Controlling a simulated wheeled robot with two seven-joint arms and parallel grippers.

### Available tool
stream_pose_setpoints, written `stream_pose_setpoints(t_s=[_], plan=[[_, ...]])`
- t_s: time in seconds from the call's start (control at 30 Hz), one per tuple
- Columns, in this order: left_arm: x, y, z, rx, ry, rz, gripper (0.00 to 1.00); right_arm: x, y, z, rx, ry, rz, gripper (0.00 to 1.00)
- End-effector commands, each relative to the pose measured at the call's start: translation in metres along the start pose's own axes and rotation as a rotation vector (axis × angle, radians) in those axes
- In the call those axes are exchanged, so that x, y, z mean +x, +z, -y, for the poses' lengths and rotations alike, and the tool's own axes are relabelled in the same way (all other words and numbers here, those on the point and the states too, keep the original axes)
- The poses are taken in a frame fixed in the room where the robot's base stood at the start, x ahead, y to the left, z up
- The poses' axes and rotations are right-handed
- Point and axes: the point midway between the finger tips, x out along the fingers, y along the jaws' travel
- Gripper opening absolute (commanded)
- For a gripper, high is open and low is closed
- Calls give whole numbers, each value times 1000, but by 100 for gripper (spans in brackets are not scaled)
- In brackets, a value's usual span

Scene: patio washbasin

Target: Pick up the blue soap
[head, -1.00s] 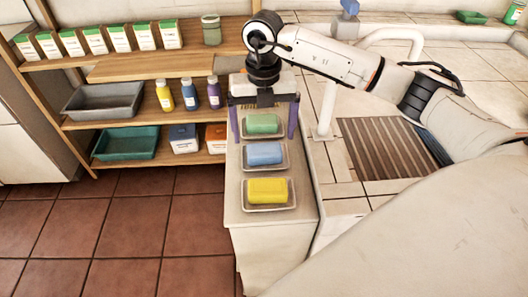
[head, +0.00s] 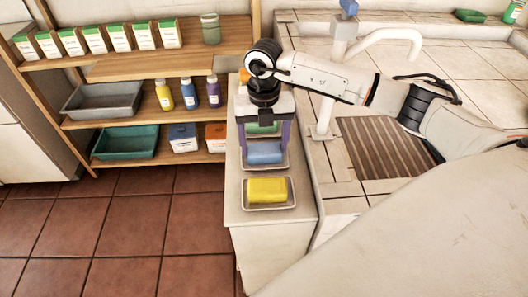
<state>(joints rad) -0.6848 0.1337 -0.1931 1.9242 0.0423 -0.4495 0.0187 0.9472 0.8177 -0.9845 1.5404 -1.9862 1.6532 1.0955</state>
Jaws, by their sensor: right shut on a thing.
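The blue soap (head: 264,156) lies in its shallow dish (head: 284,164), in the middle of a row of soaps on a narrow pale counter. My right gripper (head: 264,146) points down over it, with one purple finger at each side, and is shut on it. The soap still appears to be down in the dish; I cannot tell any gap beneath it. My left gripper is not in view.
A yellow soap (head: 267,189) in a dish (head: 291,203) stands nearer. A green soap (head: 262,128) is partly hidden behind my gripper. A white tap (head: 325,115) rises on the right beside a slatted drain (head: 385,146). Wooden shelves (head: 170,64) stand at left.

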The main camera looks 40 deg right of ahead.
Motion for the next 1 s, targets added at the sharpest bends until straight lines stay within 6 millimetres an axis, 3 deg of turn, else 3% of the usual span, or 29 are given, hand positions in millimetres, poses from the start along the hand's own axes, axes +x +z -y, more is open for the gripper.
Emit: stream_pose_setpoints(t_s=[0.27, 0.7, 1.0], plan=[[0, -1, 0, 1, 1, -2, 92, -8, 1, -1, 0, 3, 3, 43], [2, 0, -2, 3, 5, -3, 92, -87, 1, -1, 0, 2, 3, 43], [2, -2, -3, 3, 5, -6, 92, -101, 0, 0, 0, 1, 0, 43]])
